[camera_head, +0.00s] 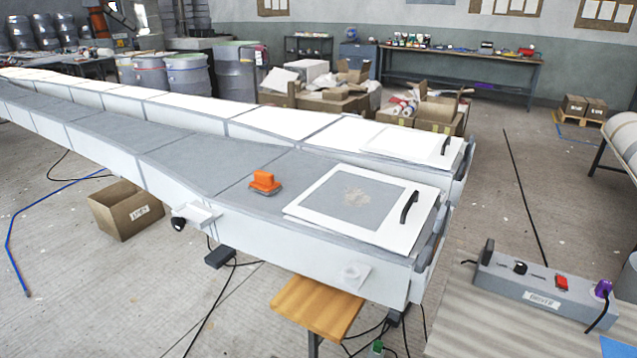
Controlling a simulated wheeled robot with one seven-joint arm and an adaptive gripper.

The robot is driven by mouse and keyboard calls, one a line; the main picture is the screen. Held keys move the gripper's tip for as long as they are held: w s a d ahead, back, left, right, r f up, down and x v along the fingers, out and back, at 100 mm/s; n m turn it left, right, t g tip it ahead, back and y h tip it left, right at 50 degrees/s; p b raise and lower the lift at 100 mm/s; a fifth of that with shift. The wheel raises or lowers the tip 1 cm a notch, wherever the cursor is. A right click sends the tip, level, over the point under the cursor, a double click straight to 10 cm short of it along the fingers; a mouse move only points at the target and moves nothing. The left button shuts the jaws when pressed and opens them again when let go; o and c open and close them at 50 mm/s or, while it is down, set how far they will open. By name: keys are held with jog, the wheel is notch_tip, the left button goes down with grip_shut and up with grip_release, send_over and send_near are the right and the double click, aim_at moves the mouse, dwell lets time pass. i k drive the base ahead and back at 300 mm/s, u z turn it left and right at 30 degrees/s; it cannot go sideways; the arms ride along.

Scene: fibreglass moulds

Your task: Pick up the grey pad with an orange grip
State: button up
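The grey pad (264,190) with an orange grip (264,180) lies on the grey top of the long mould (224,162). It sits near the mould's near end, left of a white-framed panel. The orange grip faces up. My gripper does not show in this view.
The white-framed panel (362,205) with a black handle lies right of the pad. A wooden stool (318,304) stands against the mould's front, and a cardboard box (124,208) is on the floor. A control box (546,287) rests on a table at lower right. Cables cross the floor.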

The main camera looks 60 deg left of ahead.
aim_at(264, 183)
jog(key=z, duration=1.05)
jog(key=i, duration=0.4)
jog(key=u, duration=3.55)
